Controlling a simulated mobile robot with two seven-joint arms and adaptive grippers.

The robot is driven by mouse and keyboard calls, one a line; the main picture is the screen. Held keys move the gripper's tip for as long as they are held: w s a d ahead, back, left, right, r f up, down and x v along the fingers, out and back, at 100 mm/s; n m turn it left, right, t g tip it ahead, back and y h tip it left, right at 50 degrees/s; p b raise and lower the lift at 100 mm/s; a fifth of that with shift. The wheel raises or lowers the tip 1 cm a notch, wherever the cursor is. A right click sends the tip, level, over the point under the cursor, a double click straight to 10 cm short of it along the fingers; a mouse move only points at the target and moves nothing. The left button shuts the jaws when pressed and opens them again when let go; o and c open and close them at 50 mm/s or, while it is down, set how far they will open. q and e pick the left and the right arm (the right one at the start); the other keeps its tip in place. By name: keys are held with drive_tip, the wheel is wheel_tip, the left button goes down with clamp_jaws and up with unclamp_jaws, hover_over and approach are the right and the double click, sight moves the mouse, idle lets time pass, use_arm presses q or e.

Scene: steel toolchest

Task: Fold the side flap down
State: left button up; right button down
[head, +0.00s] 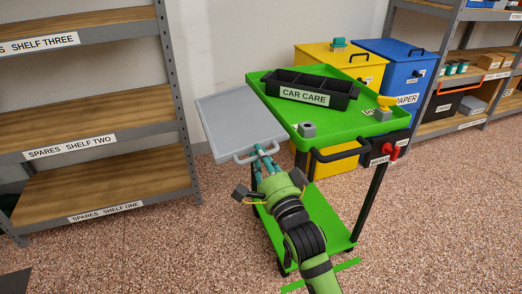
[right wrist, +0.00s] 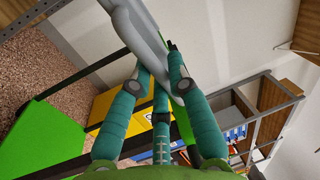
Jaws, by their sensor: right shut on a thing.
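The side flap (head: 240,118) is a light grey panel on the left side of the green cart (head: 350,124). It stands out from the cart, about level with the tray top. A grey bar handle (head: 242,158) runs along its near edge. My right gripper (head: 265,150) is shut on this handle, its teal fingers reaching up from below and in front. In the right wrist view the fingers (right wrist: 160,88) close around the grey handle bar (right wrist: 150,45). The flap's underside and hinge are hidden. My left gripper is not in view.
A black CAR CARE caddy (head: 312,88), a small grey block (head: 307,129) and a yellow item (head: 386,102) sit on the cart. A spares shelf (head: 90,115) stands left, with open floor between. Yellow (head: 340,62) and blue (head: 398,68) bins stand behind.

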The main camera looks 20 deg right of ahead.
drive_tip(key=shift+d+f+n, duration=0.1)
drive_tip(key=shift+f+n, duration=0.1)
drive_tip(key=shift+n, duration=0.2)
use_arm(q)
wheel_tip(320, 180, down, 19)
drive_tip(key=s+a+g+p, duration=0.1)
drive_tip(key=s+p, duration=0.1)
drive_tip(key=p, duration=0.7)
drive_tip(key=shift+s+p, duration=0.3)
drive_tip(key=shift+p, duration=0.05)
use_arm(e)
drive_tip(key=d+f+n+g+y, duration=0.2)
drive_tip(key=d+f+n, duration=0.4)
drive_tip(key=n, duration=0.9)
drive_tip(key=shift+w+d+f+n+y, duration=0.15)
drive_tip(key=shift+d+f+n+y, duration=0.2)
drive_tip(key=shift+d, duration=0.4)
drive_tip(key=c, duration=1.1)
unclamp_jaws()
drive_tip(key=shift+f, duration=0.1)
drive_tip(key=shift+c, duration=0.2)
